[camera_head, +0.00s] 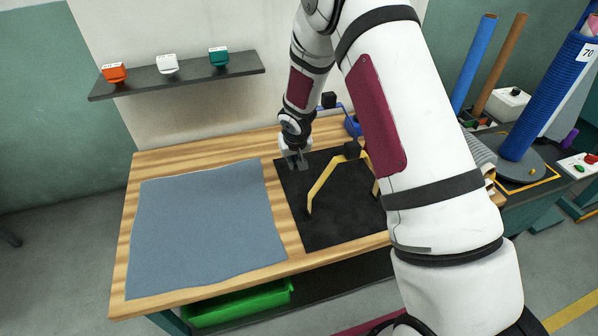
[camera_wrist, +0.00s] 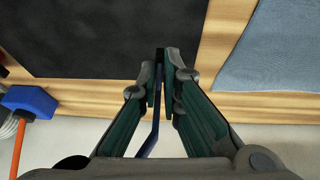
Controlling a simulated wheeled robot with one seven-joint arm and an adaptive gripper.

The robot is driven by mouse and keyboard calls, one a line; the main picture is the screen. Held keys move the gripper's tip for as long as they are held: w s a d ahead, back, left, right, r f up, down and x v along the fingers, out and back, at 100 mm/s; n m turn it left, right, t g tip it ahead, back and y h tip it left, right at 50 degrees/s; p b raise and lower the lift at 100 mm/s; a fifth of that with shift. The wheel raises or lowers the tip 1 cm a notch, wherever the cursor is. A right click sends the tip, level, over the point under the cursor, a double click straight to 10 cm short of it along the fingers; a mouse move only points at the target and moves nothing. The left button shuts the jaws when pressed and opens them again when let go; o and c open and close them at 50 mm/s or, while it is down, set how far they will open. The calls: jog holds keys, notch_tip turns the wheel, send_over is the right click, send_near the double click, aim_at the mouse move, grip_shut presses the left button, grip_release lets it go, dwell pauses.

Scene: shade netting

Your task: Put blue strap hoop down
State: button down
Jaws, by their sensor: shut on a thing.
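My gripper (camera_head: 298,161) is low over the far left part of the black mat (camera_head: 323,215). In the wrist view its fingers (camera_wrist: 164,58) are nearly together, shut on a thin dark blue strip (camera_wrist: 152,135), seemingly part of the blue strap hoop. The strip runs back between the fingers toward the camera; most of the hoop is hidden. In the head view, a thin blue bar (camera_head: 343,106) with a black block shows behind my arm; I cannot tell whether it belongs to the hoop. Contact with the mat is unclear.
A grey-blue cloth (camera_head: 205,225) lies flat on the left of the wooden table. A yellow angled frame (camera_head: 322,188) with a black joint stands on the mat. A blue-headed tool (camera_wrist: 30,101) lies beyond the mat. A wall shelf (camera_head: 178,77) holds several small items.

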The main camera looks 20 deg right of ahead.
aim_at(294, 178)
jog(key=shift+f, duration=2.15)
jog(key=shift+f, duration=0.1)
jog(key=c, duration=1.8)
grip_release()
